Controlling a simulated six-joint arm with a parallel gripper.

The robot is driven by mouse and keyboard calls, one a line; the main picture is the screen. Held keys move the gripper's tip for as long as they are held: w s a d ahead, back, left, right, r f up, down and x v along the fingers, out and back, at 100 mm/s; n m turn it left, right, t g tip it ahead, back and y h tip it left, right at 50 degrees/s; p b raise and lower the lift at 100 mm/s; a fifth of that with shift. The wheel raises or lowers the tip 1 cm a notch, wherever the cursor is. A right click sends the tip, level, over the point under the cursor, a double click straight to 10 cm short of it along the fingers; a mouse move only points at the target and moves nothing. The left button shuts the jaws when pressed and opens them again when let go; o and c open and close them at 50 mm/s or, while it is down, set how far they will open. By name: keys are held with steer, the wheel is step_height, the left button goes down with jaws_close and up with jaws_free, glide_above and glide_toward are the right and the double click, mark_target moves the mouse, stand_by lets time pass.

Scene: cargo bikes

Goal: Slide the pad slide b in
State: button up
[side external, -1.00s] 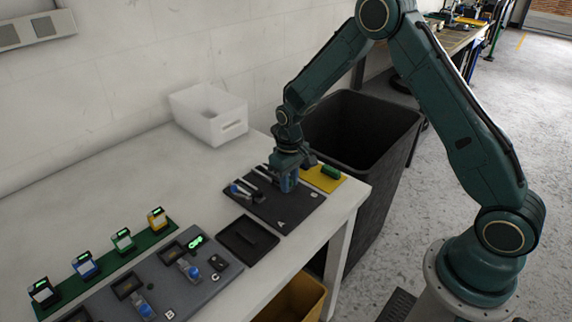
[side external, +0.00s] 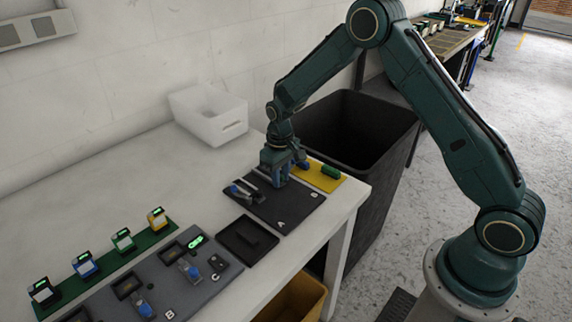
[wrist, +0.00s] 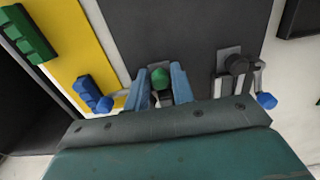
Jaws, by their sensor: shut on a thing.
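The dark board (side external: 290,210) marked A and B lies on the white bench. My gripper (side external: 284,178) is low over its back side, hiding much of slide B in the side view. In the wrist view, my gripper (wrist: 160,86) has its blue fingers on either side of a green-topped piece (wrist: 160,76) on a grey plate, which appears to be pad slide B. The fingers are closed on it. To the right in the wrist view is the neighbouring slide with a dark round pad (wrist: 237,65) and a blue-tipped lever (wrist: 266,100).
A yellow mat (side external: 323,182) with a green block (side external: 331,170) and a blue block (wrist: 92,93) lies beside the board. A black tray (side external: 233,247) lies in front. A white bin (side external: 208,122) stands behind, and a large black bin (side external: 392,140) stands off the bench end.

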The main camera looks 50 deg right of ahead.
steer(key=o, duration=0.5)
steer(key=shift+w, duration=0.1)
steer(key=shift+o, duration=0.2)
steer(key=shift+d+r, duration=0.1)
steer(key=shift+r, duration=0.05)
steer(key=shift+w+r, duration=0.1)
steer(key=shift+r, duration=2.05)
steer(key=shift+s, duration=0.2)
steer(key=s+r, duration=0.3)
steer(key=s, duration=0.3)
